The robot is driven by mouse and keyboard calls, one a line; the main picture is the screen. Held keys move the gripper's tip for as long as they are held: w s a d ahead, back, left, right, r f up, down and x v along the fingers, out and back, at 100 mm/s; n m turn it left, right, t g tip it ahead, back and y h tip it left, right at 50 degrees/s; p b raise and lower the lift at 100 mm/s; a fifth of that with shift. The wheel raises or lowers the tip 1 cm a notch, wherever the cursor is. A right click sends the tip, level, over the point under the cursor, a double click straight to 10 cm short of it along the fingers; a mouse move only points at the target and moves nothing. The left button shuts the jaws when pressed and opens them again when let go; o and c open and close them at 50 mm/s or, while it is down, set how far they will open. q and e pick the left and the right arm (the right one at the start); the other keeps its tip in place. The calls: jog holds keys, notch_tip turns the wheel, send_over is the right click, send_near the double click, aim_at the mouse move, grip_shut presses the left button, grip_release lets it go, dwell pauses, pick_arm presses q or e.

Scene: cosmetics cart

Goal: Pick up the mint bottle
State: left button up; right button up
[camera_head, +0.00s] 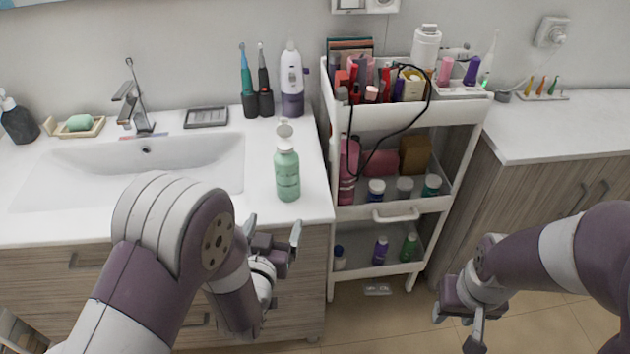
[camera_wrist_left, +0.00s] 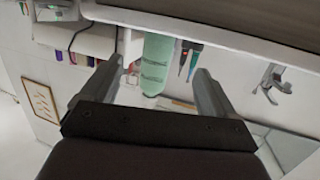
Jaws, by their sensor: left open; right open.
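The mint bottle (camera_head: 287,172) is a pale green bottle standing upright on the right part of the white sink counter. In the left wrist view the mint bottle (camera_wrist_left: 156,62) shows beyond and between the two fingers. My left gripper (camera_head: 274,232) is open and empty, in front of the counter's front edge and lower in the picture than the bottle, apart from it. Its fingers also show spread in the left wrist view (camera_wrist_left: 160,85). My right gripper (camera_head: 458,328) is open and empty at the lower right, in front of the cart and far from the bottle.
Electric toothbrushes (camera_head: 256,90) and a white-and-purple device (camera_head: 292,80) stand farther back. The loaded white cart (camera_head: 405,113) is close to the right. The sink basin (camera_head: 130,170) lies left.

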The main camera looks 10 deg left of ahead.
aim_at(284, 177)
pick_arm(q)
jog(key=w+r, duration=0.1)
jog(key=w, duration=0.3)
jog(key=w+r+t+p, duration=0.1)
jog(key=w, duration=0.4)
jog(key=w+r+t, duration=0.1)
jog(key=w+r, duration=0.1)
jog(key=w, duration=0.2)
jog(key=shift+w, duration=0.15)
jog(key=c, duration=1.1)
